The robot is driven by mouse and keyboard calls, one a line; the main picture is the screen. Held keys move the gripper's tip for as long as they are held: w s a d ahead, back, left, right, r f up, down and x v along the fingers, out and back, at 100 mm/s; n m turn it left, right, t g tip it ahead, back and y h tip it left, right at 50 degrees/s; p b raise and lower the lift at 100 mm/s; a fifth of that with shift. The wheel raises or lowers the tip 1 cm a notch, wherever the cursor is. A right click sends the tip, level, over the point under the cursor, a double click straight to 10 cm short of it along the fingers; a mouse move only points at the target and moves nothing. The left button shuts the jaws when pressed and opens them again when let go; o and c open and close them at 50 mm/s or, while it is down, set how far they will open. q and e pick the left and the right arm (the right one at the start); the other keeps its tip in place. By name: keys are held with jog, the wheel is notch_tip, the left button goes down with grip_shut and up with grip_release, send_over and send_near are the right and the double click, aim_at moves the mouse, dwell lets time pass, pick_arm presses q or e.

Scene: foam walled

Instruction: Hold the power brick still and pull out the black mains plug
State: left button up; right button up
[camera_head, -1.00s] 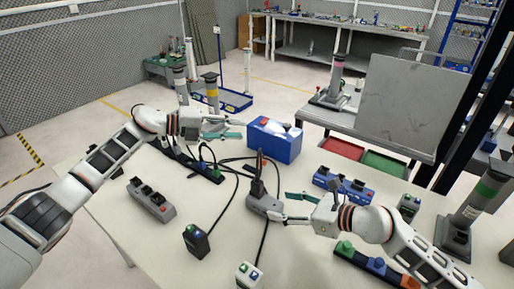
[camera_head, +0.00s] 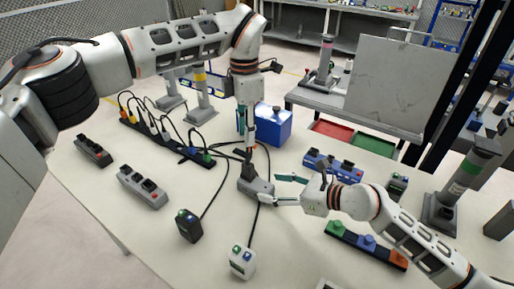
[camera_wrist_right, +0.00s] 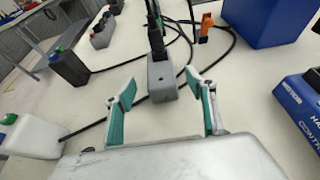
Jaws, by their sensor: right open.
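The grey power brick (camera_head: 256,188) lies near the middle of the table, with the black mains plug (camera_head: 248,170) standing up from its far end. The wrist view shows the brick (camera_wrist_right: 161,82) and the plug (camera_wrist_right: 154,38) straight ahead. My right gripper (camera_head: 274,188) is open, with its teal-padded fingers spread at the near end of the brick and not closed on it. My left gripper (camera_head: 246,140) points down just above the plug. Its fingers overlap in this view, so I cannot tell its opening or whether it touches the plug.
A blue box (camera_head: 272,126) stands behind the brick. A black strip with several plugs (camera_head: 160,135) lies at back left, a grey socket block (camera_head: 143,187) left, and a black adapter (camera_head: 188,225) and white adapter (camera_head: 242,262) in front. A blue socket block (camera_head: 333,164) is right.

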aim_at(261, 185)
jog(key=x, duration=0.7)
jog(key=shift+w+a+f, duration=0.1)
jog(key=shift+a, duration=0.05)
